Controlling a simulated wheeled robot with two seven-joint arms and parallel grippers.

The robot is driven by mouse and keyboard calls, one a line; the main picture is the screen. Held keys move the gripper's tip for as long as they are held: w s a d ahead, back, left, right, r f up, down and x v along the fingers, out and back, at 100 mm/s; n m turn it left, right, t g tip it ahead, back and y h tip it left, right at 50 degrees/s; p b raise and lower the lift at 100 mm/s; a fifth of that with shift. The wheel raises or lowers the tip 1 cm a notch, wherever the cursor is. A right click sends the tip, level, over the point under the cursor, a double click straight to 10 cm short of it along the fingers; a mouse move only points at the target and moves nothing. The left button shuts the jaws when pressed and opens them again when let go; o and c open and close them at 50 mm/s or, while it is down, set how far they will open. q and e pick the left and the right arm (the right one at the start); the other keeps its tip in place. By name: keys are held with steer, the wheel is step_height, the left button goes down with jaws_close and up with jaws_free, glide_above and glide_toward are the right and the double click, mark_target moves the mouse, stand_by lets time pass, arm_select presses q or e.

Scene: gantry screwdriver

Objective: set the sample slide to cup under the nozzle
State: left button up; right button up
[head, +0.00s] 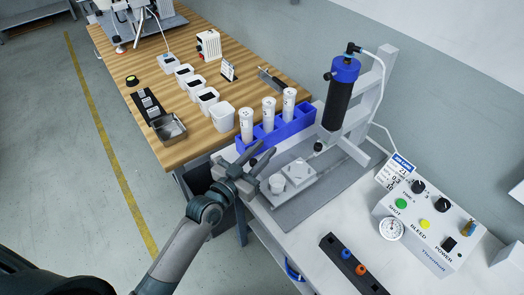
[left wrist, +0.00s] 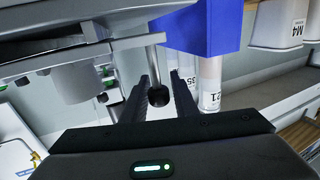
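The sample slide (head: 300,188) is a light grey plate on the grey fixture base. A small white cup (head: 277,183) stands at its left front, and a second round piece (head: 298,170) sits beside it. The nozzle (head: 318,147) hangs under a black, blue-capped cylinder (head: 340,95), behind and right of the cup. A rod with a black ball knob (left wrist: 157,96) comes from the fixture. My left gripper (head: 248,163) is open, with its fingers on either side of the knob. It also shows in the left wrist view (left wrist: 163,92). My right gripper is out of view.
A blue rack (head: 283,132) with white vials stands just behind my left gripper. A control box (head: 425,225) and a black holder (head: 350,265) are at the right front.

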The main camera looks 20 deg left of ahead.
arm_select(q)
steer(key=c, duration=0.5)
jaws_close()
steer(key=shift+w+d, duration=0.15)
steer(key=shift+w, duration=0.05)
steer(key=w+d, duration=0.2)
steer(key=w, duration=0.1)
steer(key=shift+d, duration=0.1)
steer(key=shift+w+d, duration=0.2)
steer(key=o, duration=0.9)
jaws_free()
steer(key=shift+c, duration=0.2)
steer(key=shift+o, duration=0.3)
steer(key=shift+s, duration=0.1)
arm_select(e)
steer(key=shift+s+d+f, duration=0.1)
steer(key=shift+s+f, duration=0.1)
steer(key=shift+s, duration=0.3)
arm_select(q)
steer(key=shift+s+a, duration=0.1)
